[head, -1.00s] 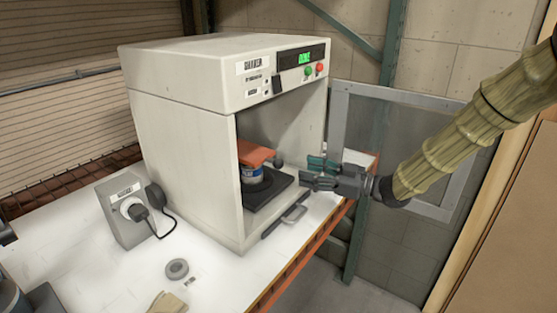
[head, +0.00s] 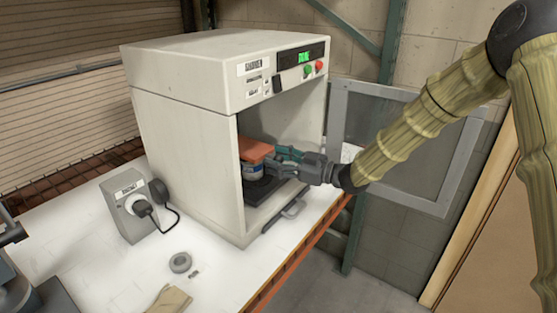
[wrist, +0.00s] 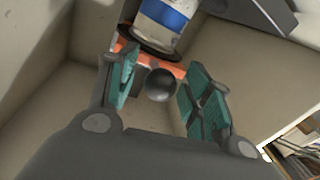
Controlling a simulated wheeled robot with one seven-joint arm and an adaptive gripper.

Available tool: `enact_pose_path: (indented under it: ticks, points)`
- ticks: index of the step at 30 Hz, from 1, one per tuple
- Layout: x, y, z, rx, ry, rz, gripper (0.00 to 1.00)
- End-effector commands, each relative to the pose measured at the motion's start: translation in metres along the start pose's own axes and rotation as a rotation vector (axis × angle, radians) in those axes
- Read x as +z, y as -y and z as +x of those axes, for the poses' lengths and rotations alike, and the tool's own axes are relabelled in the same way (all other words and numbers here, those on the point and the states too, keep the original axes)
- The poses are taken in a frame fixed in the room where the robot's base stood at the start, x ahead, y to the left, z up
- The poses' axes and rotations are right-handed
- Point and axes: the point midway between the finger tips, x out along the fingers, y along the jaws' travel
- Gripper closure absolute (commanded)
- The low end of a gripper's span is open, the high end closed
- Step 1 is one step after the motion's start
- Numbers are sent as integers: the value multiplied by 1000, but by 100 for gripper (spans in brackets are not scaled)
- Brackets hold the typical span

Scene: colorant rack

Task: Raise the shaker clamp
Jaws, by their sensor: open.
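The shaker (head: 185,130) is a white box on the bench with its front door swung open to the right. My gripper (head: 280,157) reaches into the opening from the right, beside the clamp. In the wrist view the open green-padded fingers (wrist: 160,88) stand on either side of a dark ball knob (wrist: 161,84) in front of the orange clamp (wrist: 130,55). The can (wrist: 165,20) shows at the top. I cannot tell whether the fingers touch the knob.
The open door (head: 405,140) stands behind my arm.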

Motion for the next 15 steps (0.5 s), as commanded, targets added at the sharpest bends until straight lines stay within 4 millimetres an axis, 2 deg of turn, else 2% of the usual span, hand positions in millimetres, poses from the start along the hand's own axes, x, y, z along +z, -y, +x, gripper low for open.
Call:
enact_pose_path:
  ticks: [3, 12, 15]
  points:
    - [0, 0, 0, 0, 0, 0, 50]
    - [0, 0, 0, 0, 0, 0, 100]
    - [0, 0, 0, 0, 0, 0, 100]
